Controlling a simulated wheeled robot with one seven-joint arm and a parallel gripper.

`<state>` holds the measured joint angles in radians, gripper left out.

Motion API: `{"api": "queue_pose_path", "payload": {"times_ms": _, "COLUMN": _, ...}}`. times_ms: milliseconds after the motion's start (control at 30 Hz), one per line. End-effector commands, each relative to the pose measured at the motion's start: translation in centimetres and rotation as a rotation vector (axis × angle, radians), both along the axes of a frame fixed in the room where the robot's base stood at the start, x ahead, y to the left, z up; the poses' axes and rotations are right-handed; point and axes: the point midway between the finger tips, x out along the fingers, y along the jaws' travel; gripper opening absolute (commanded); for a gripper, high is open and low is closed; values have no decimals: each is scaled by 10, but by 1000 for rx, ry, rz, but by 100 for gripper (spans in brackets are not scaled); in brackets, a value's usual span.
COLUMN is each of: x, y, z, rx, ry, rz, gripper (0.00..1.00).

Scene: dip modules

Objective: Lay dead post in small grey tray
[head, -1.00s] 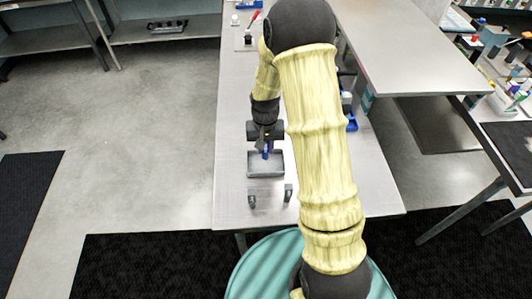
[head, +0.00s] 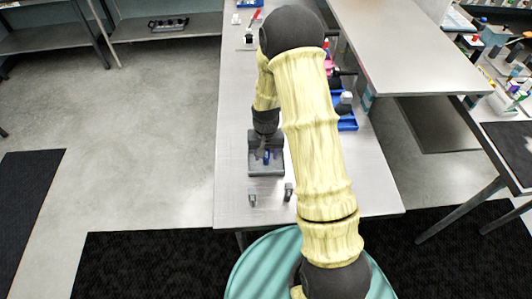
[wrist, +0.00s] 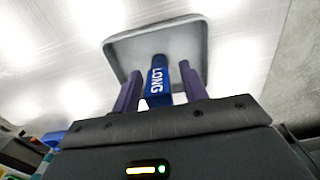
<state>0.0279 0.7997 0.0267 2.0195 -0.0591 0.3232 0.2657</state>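The small grey tray (head: 267,172) sits on the steel bench, below the end of my arm. It also shows in the wrist view (wrist: 118,50), beyond my fingers. A blue post (head: 266,157) marked "LONG" shows over the tray. In the wrist view the post (wrist: 158,82) is between my two purple fingers, with a gap visible on each side. My gripper (wrist: 158,78) is open around it. I cannot tell whether the post rests on the tray floor; its near end is hidden by the gripper body.
Two small grey stands (head: 252,199) are in front of the tray. A blue bin (head: 347,122) with dark and pink items is right of my arm. White items and a red-tipped tool stand at the bench's far end. The bench left of the tray is clear.

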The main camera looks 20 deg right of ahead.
Motion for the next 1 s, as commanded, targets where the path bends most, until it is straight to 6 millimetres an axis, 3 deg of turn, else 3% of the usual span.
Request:
{"api": "queue_pose_path", "payload": {"times_ms": 367, "x": 1, "y": 0, "z": 15, "rx": 0, "ry": -3, "rz": -1, "gripper": 43}}
{"api": "queue_pose_path", "payload": {"times_ms": 1000, "x": 1, "y": 0, "z": 113, "rx": 0, "ry": -4, "rz": 0, "gripper": 43}}
